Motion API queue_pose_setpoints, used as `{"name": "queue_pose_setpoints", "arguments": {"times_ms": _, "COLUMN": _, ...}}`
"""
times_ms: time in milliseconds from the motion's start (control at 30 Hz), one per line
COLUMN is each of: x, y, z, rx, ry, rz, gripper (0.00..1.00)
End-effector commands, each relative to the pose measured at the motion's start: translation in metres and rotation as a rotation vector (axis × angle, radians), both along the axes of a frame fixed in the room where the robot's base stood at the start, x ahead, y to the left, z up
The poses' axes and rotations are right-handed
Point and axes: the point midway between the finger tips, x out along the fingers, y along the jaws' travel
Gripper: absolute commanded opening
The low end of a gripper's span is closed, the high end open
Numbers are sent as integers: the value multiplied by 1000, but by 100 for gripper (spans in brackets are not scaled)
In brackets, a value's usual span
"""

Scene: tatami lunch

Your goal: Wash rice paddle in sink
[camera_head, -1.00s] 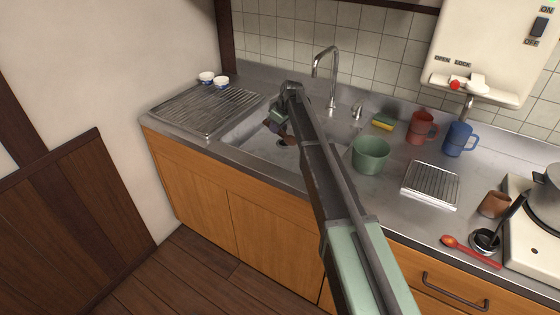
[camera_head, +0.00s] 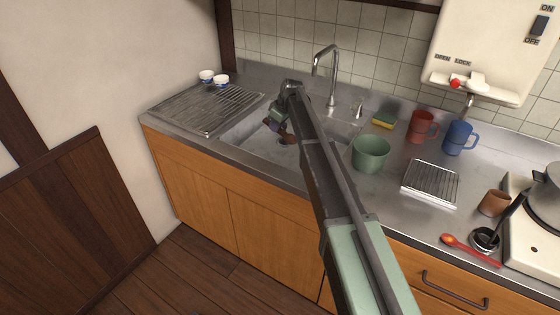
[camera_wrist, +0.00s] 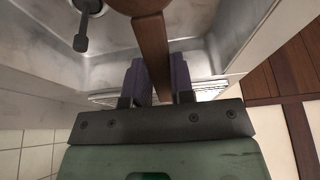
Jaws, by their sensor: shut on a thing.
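The sink (camera_head: 240,140) is a steel basin set in the counter, with a tall curved tap (camera_head: 333,75) behind it. My gripper (camera_head: 278,124) is down over the basin, partly hidden by my arm. In the wrist view, its purple fingers (camera_wrist: 160,80) are shut on the brown wooden handle of the rice paddle (camera_wrist: 152,48). The rounded paddle head is cut off by the top edge of that view. In the head view, only a small brown part of the paddle (camera_head: 288,138) shows beside my gripper. I cannot tell whether water is running.
A ribbed drainboard (camera_head: 205,108) with two small bowls (camera_head: 214,79) lies left of the sink. Right of it stand a green tub (camera_head: 370,155), a sponge (camera_head: 384,120), a red mug (camera_head: 421,127), a blue mug (camera_head: 458,139) and a wire rack (camera_head: 430,185).

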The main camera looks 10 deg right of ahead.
Motion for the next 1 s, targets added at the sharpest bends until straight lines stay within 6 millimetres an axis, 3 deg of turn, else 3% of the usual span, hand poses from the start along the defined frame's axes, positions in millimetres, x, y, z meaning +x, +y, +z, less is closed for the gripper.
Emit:
{"name": "queue_pose_setpoints", "arguments": {"times_ms": 367, "x": 0, "y": 0, "z": 1, "rx": 0, "ry": 0, "rz": 0, "gripper": 0}}
{"name": "queue_pose_setpoints", "arguments": {"times_ms": 767, "x": 0, "y": 0, "z": 50, "rx": 0, "ry": 0, "rz": 0, "gripper": 0}}
{"name": "queue_pose_setpoints", "arguments": {"times_ms": 1000, "x": 0, "y": 0, "z": 50, "rx": 0, "ry": 0, "rz": 0, "gripper": 0}}
